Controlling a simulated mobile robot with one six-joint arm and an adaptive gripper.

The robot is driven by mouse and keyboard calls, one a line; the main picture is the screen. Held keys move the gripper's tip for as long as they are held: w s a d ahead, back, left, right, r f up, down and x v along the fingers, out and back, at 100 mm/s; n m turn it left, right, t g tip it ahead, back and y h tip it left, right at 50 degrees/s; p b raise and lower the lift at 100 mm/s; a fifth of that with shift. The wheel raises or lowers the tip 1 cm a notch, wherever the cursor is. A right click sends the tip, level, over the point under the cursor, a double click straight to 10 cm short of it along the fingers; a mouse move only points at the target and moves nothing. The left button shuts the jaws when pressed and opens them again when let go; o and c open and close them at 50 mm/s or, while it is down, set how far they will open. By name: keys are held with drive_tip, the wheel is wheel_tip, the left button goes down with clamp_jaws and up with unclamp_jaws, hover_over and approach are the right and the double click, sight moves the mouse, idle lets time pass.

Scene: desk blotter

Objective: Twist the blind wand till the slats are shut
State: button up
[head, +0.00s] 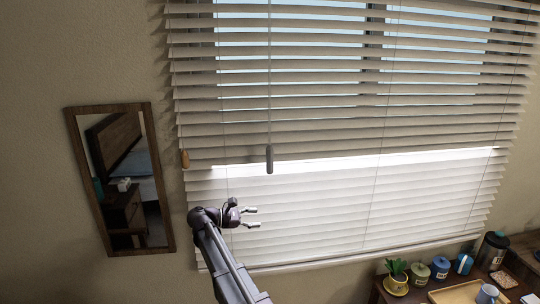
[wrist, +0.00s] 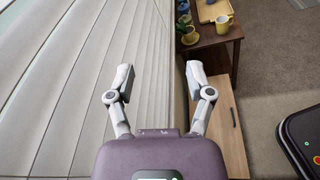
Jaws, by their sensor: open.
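The blind wand (head: 269,158) hangs upright in front of the blind in the head view, a thin rod ending in a dark grey grip. The blind's slats (head: 330,115) show gaps in the upper part, with window light and dark frame bars behind. The lower slats look bright, with no clear gaps from this angle. My gripper (head: 250,217) is open and empty, below and slightly left of the wand grip, apart from it. In the wrist view my gripper (wrist: 159,76) has its fingers spread with nothing between them. The wand does not show there.
A wooden cord tassel (head: 184,158) hangs at the blind's left edge. A framed mirror (head: 160,205) is on the wall further left. A desk at lower right holds a potted plant (head: 397,275), several canisters, a tray (head: 455,294) and a mug (head: 487,294).

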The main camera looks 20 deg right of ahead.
drive_tip(key=w+a+r+n+g+h+p, duration=0.2)
drive_tip(key=w+r+h, duration=0.4)
drive_tip(key=r, duration=0.7)
drive_tip(key=shift+w+a+n+g, duration=0.4)
drive_tip(key=shift+w+a+n, duration=0.1)
drive_tip(key=shift+w+a, duration=0.6)
drive_tip(key=shift+w+d, duration=0.1)
drive_tip(key=shift+d, duration=0.05)
wheel_tip(320, 180, up, 5)
drive_tip(key=p, duration=0.5)
hover_over(269, 173)
drive_tip(key=w, duration=0.1)
drive_tip(key=shift+d+r, duration=0.1)
drive_tip(key=shift+d, duration=0.25)
clamp_jaws()
